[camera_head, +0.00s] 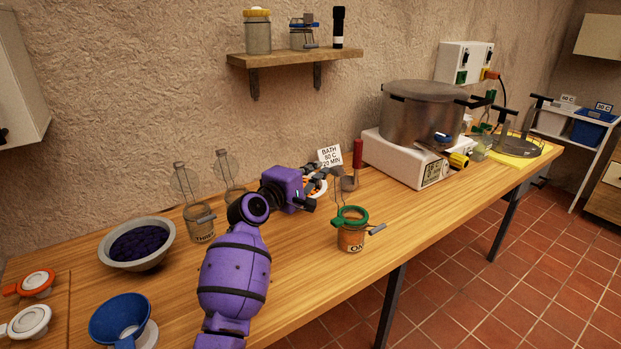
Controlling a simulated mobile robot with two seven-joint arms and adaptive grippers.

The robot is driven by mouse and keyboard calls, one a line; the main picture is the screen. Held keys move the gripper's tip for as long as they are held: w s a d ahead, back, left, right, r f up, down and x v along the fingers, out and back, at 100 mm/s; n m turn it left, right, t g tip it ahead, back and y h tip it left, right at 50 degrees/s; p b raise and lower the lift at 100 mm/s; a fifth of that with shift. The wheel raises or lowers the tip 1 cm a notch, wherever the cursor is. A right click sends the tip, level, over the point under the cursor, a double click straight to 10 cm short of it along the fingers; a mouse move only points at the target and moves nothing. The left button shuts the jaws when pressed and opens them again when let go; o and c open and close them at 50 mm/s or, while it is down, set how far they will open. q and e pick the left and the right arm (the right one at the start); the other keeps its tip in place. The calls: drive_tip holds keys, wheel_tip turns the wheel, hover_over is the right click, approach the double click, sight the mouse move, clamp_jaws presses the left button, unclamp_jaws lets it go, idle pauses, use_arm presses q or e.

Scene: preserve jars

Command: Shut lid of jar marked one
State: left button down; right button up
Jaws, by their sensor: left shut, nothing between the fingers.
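The jar marked one (351,241) stands upright near the table's front edge, with orange contents and a label partly reading "ON". A green ring (352,216) sits around its mouth. Its clear lid (339,188) seems to stand up, open, at the back of the rim; its outline is faint. A metal clasp (377,228) sticks out at the right. My left gripper (318,178) is shut and empty, behind and left of the jar, apart from its body; how near its tips are to the lid is hard to tell. My right gripper is out of view.
Two other open jars (200,228) stand left, one partly behind my arm. A bowl of dark fruit (137,257) and a blue funnel (121,317) are farther left. A sign (329,157), a red-handled tool (357,156) and a large pot (420,118) stand behind. Table right of the jar is clear.

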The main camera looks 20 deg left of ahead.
use_arm(q)
drive_tip(key=s+d+f+m+t+h+b, duration=0.2)
drive_tip(key=s+d+f+m+h+b, duration=0.1)
drive_tip(key=s+d+m, duration=0.6)
drive_tip(key=shift+s+d+f+m, duration=0.2)
drive_tip(key=shift+s+d+m, duration=0.15)
drive_tip(key=shift+d+m, duration=1.65)
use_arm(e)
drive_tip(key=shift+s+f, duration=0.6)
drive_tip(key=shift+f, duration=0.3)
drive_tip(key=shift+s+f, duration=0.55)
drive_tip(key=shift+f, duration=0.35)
use_arm(q)
drive_tip(key=shift+d+n, duration=0.25)
drive_tip(key=shift+n, duration=0.05)
